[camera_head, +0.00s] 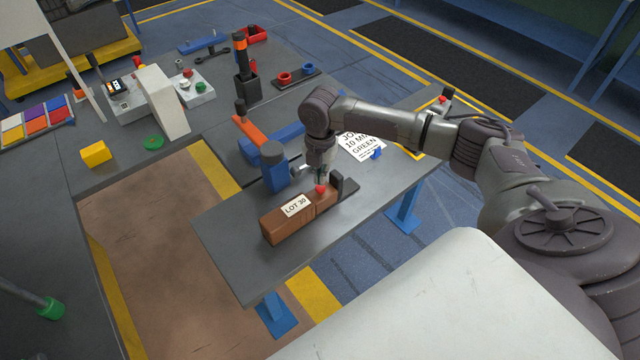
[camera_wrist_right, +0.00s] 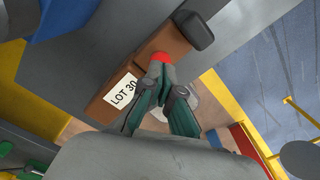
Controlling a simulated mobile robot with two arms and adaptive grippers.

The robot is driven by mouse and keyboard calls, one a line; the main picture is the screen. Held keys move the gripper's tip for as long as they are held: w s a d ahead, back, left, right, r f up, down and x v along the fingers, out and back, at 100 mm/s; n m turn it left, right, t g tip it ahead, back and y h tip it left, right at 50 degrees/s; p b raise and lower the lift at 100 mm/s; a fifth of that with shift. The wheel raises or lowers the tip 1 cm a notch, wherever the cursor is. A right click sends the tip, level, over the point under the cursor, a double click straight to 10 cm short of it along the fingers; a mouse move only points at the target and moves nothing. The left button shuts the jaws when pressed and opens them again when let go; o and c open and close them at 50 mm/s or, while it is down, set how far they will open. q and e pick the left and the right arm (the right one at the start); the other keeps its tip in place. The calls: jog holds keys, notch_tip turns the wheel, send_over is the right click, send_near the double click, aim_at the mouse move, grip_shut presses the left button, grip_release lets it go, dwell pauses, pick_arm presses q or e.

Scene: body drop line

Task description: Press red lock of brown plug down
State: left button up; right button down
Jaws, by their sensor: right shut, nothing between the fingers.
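The brown plug (camera_head: 284,226) lies on the grey bench with a white LOT 30 label (camera_head: 296,206) on it. Its red lock (camera_head: 320,189) stands on its top near the right end. My right gripper (camera_head: 320,180) is shut and empty, its fingertips right at the red lock from above. In the right wrist view the closed fingertips (camera_wrist_right: 160,66) overlap the red lock (camera_wrist_right: 161,57) and hide part of it. I cannot tell whether they press on it. The plug's brown body (camera_wrist_right: 160,43) also shows there. My left gripper is not in view.
A blue cylinder-topped block (camera_head: 274,168) stands just left of the gripper. A black upright piece (camera_head: 345,185) is at the plug's right end. A paper sign (camera_head: 362,147) lies behind. The bench (camera_head: 235,235) is bare left of the plug.

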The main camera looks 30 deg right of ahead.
aim_at(320, 187)
jog(key=shift+f+b, duration=0.7)
jog(key=shift+f, duration=0.95)
notch_tip(320, 187, up, 9)
jog(key=p, duration=0.8)
jog(key=shift+p, duration=0.4)
dwell(0.4)
